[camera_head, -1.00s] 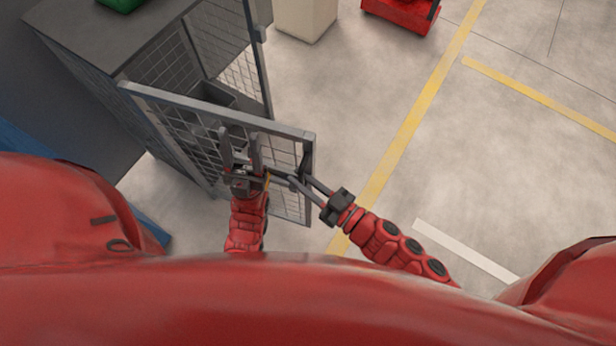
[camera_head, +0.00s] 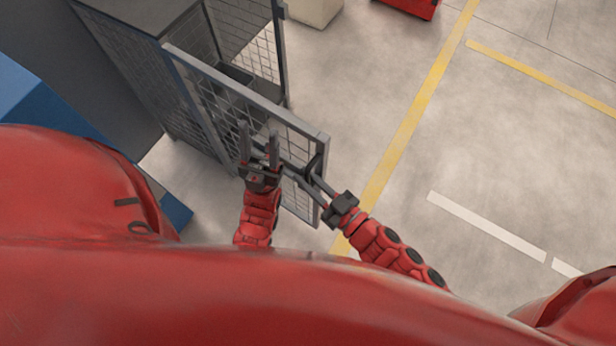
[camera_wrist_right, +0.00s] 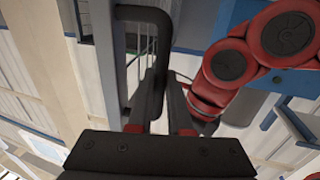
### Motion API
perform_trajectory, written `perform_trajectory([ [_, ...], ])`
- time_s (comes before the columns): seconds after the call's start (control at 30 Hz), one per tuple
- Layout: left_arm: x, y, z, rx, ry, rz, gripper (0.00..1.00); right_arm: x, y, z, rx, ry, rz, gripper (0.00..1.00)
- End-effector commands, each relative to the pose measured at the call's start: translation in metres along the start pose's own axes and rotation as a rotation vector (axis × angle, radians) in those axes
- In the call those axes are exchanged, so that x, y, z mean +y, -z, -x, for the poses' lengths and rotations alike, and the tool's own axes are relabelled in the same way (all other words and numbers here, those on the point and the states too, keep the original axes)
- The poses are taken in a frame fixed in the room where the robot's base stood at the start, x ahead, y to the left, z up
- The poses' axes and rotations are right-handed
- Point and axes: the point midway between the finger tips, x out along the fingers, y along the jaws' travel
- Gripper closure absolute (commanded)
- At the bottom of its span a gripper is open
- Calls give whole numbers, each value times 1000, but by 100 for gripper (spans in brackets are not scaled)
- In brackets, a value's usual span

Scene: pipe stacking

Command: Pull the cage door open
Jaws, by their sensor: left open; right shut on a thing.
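The mesh cage door (camera_head: 244,88) stands swung out from the grey cage (camera_head: 140,18), with a gap between its free edge and the cage post. My right gripper (camera_head: 312,180) is shut on the dark door handle (camera_head: 318,164) near the door's free edge. In the right wrist view, the black bar handle (camera_wrist_right: 160,55) sits between the fingers of my right gripper (camera_wrist_right: 157,112). My left gripper (camera_head: 259,138) is open, with its fingers pointing up in front of the door mesh. I cannot tell whether they touch it.
A blue object (camera_head: 60,110) stands at the left. A beige block (camera_head: 315,10) and a red container (camera_head: 408,6) are at the top. The concrete floor (camera_head: 385,75) right of the door is clear, with yellow and white painted lines.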

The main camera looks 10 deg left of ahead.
Motion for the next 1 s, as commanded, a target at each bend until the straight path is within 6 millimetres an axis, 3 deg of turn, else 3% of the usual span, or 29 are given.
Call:
perform_trajectory([
  [0.07, 0, 0, 0, 0, 0, 0, 50, -1, 2, -1, 6, 3, 0, 100],
  [0.1, 0, 0, 0, 0, 0, 0, 50, -1, 2, -1, 6, 3, 0, 81],
  [0.27, 0, 0, 0, 0, 0, 0, 50, 0, 2, 0, 4, 2, 0, 53],
  [0.8, 0, 0, 0, 0, 0, 0, 50, 0, 0, 2, 0, -1, 0, 53],
  [1.0, 0, 1, -5, 0, 0, 0, 50, 2, -1, 25, -6, -7, -1, 53],
])
